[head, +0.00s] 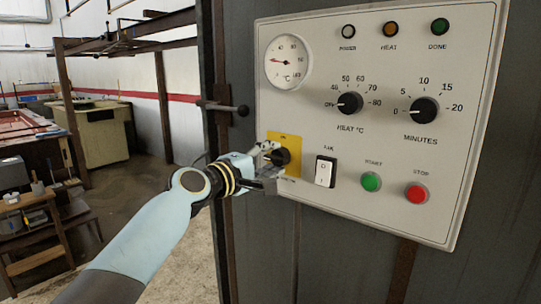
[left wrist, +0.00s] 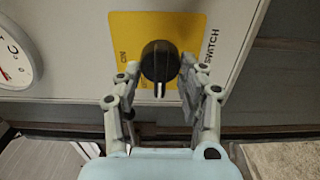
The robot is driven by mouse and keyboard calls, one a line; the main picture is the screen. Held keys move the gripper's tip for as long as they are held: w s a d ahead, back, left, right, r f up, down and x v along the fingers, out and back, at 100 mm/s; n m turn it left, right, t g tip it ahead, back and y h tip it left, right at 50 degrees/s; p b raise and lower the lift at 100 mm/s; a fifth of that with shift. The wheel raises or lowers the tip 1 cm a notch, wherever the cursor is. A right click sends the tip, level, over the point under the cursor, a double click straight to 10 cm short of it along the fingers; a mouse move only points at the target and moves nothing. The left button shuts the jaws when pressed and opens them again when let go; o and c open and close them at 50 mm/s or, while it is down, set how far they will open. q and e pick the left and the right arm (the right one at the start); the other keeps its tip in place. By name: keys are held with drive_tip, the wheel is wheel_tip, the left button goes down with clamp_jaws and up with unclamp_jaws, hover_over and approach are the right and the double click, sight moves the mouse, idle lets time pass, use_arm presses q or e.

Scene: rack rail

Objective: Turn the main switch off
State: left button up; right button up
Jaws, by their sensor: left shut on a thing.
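The main switch is a black round knob (head: 282,157) on a yellow plate (head: 297,144) at the panel's lower left. In the left wrist view the knob (left wrist: 160,60) sits between the two fingers of my left gripper (left wrist: 160,78), which is shut on it. Its pale mark points down the picture, toward my palm, a quarter turn from the ON label at the plate's left. No OFF label is readable; the fingers hide part of the plate. My left gripper (head: 270,166) reaches it from the left in the head view. My right gripper is not in view.
The pale control panel (head: 460,60) also carries a dial gauge (head: 288,61), a heat knob (head: 350,103), a minutes knob (head: 425,110), a white rocker switch (head: 325,172), a green button (head: 371,182) and a red button (head: 416,194). A lever handle (head: 228,108) sticks out left of the panel.

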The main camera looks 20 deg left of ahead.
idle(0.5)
use_arm(q)
drive_tip(key=o, duration=1.1)
drive_tip(key=shift+a, duration=0.1)
drive_tip(key=shift+s+f, duration=0.1)
drive_tip(key=shift+s, duration=0.15)
drive_tip(key=v, duration=1.1)
drive_tip(key=shift+s+a, duration=0.1)
drive_tip(key=shift+s, duration=0.15)
